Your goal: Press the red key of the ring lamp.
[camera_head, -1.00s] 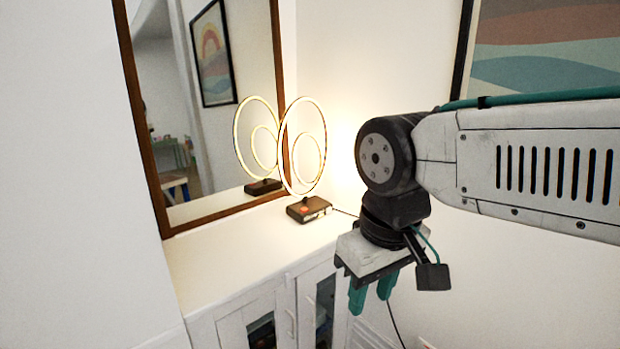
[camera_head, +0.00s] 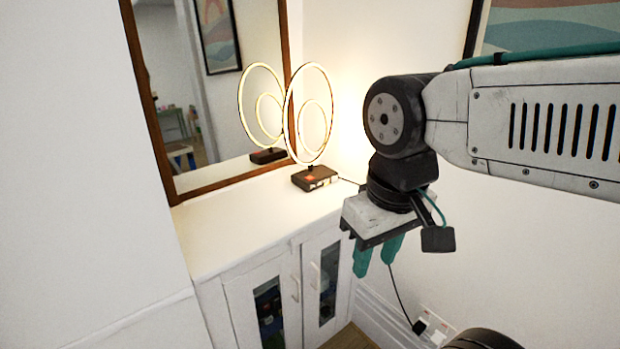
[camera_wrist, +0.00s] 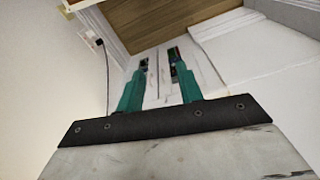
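The ring lamp (camera_head: 313,112) stands lit on the white cabinet top, with two glowing rings on a dark box-shaped base (camera_head: 316,179). A small red key (camera_head: 308,178) shows on the base. My gripper (camera_head: 377,258) hangs to the right of the cabinet's front, lower than the lamp base and apart from it. Its two teal fingers point down and are spread with nothing between them. In the wrist view the fingers (camera_wrist: 160,88) also stand apart. The lamp is not seen in the wrist view.
The white cabinet (camera_head: 235,218) has doors with glass panes and handles. A brown-framed mirror (camera_head: 215,100) behind it reflects the lamp. The lamp's cord runs down to a wall socket (camera_head: 437,325). A framed picture (camera_head: 550,28) hangs right. The cabinet top left of the lamp is clear.

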